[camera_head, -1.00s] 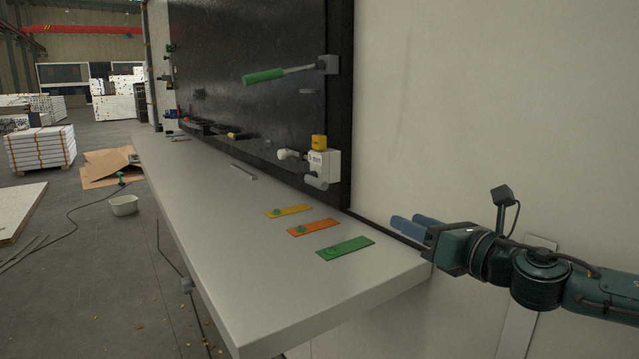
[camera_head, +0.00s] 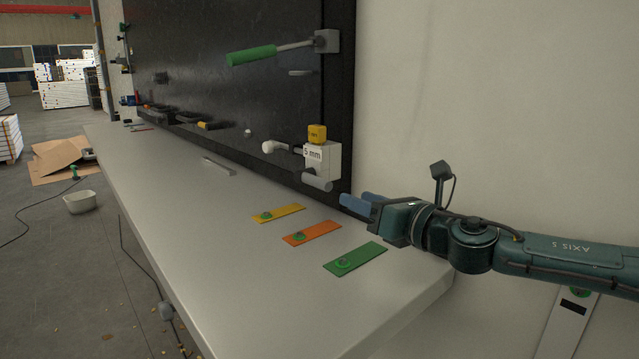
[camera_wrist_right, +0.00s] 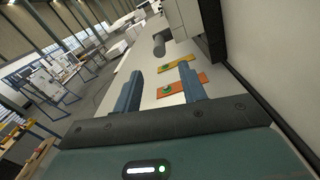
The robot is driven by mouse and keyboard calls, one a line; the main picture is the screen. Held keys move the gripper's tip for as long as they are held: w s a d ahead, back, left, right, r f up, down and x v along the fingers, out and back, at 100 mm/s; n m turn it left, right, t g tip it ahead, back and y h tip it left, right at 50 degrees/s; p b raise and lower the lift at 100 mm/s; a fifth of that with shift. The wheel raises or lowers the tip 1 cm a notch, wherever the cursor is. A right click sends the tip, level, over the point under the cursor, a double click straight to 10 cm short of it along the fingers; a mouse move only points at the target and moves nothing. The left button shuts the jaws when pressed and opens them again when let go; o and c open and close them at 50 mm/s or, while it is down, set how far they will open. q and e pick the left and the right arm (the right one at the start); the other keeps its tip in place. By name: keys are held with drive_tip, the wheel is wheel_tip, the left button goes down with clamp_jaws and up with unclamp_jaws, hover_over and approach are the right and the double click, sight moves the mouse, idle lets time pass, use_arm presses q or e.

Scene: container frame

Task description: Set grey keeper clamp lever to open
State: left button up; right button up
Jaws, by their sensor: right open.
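A pale grey block marked "5 mm" (camera_head: 325,158) is on the lower right of the black panel. It has a yellow cap (camera_head: 317,133) on top, a white-knobbed lever (camera_head: 274,147) pointing left, and a grey cylinder (camera_head: 317,183) at its base. Above it is a lever with a green handle (camera_head: 252,55) on a grey mount. I cannot tell which lever is the grey keeper clamp's. My right gripper (camera_head: 357,202) is open and empty, right of and below the block, apart from it. Its blue fingers also show in the right wrist view (camera_wrist_right: 160,80), with a grey cylinder (camera_wrist_right: 159,46) beyond them. My left gripper is out of view.
A pale bench (camera_head: 230,240) runs below the black panel (camera_head: 230,100). Yellow (camera_head: 285,211), orange (camera_head: 318,231) and green (camera_head: 362,256) plates lie on it near my right gripper. A small grey bar (camera_head: 218,166) lies farther back.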

sight(323, 186)
drive_tip(key=p+x, duration=0.1)
drive_tip(key=x, duration=1)
drive_tip(key=shift+s, duration=0.1)
clamp_jaws()
